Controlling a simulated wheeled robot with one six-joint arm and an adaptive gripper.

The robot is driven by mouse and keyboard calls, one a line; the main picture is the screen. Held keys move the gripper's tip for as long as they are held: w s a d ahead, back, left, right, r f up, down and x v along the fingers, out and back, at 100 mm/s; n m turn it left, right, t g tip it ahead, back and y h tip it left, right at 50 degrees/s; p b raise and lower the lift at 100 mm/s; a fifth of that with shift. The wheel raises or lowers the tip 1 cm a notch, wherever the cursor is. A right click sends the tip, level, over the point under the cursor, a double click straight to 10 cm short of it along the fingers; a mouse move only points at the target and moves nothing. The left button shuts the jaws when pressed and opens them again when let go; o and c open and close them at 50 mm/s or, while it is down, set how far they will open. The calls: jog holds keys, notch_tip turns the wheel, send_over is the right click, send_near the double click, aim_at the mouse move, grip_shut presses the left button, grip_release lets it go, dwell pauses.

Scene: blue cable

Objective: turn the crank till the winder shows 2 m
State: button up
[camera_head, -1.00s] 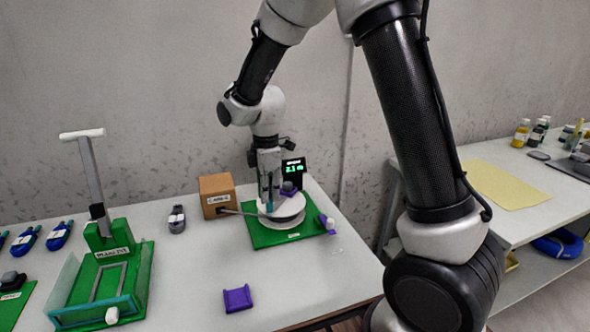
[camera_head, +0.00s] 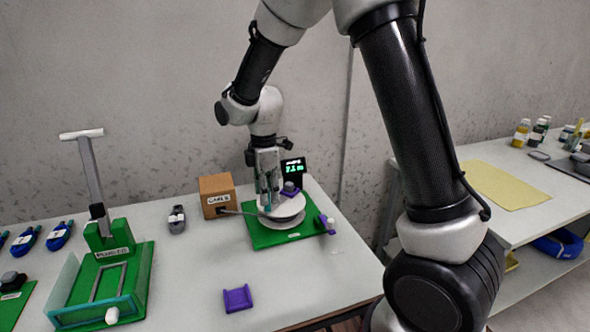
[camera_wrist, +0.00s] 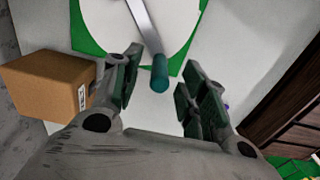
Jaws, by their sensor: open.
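The winder is a white drum (camera_head: 288,219) on a green base (camera_head: 258,236). Its small dark display (camera_head: 293,168) shows green digits that look like 2.1 m, though they are blurred. In the wrist view, the crank has a grey arm (camera_wrist: 145,25) over the white drum and a teal handle (camera_wrist: 160,73). My gripper (camera_wrist: 160,62) is open, with one finger on each side of the handle and a visible gap to both. In the head view, my gripper (camera_head: 267,192) points down over the drum and partly hides the crank.
A cardboard box (camera_head: 217,195) stands left of the winder, with cable running from it to the drum. A purple part (camera_head: 325,224) sits at the base's right edge, and a purple holder (camera_head: 237,298) lies in front. A green press (camera_head: 103,270) stands left.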

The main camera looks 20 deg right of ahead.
jog(key=shift+r, duration=4)
jog(key=shift+m, duration=0.6)
jog(key=shift+s+d+f+m, duration=0.1)
jog(key=shift+s+f+m, duration=0.2)
jog(key=shift+m, duration=0.4)
jog(key=s+d+r+m+t, duration=0.1)
jog(key=s+d+r+m, duration=0.2)
jog(key=s+d+m, duration=0.2)
jog(key=s+d+r+m+t, duration=0.2)
jog(key=s+d+r+m, duration=0.2)
jog(key=s+d, duration=0.4)
jog(key=s+d+r+m+t, duration=0.1)
jog(key=s+d+r+m, duration=0.3)
jog(key=s, duration=0.8)
jog(key=d+m, duration=0.2)
jog(key=d, duration=0.1)
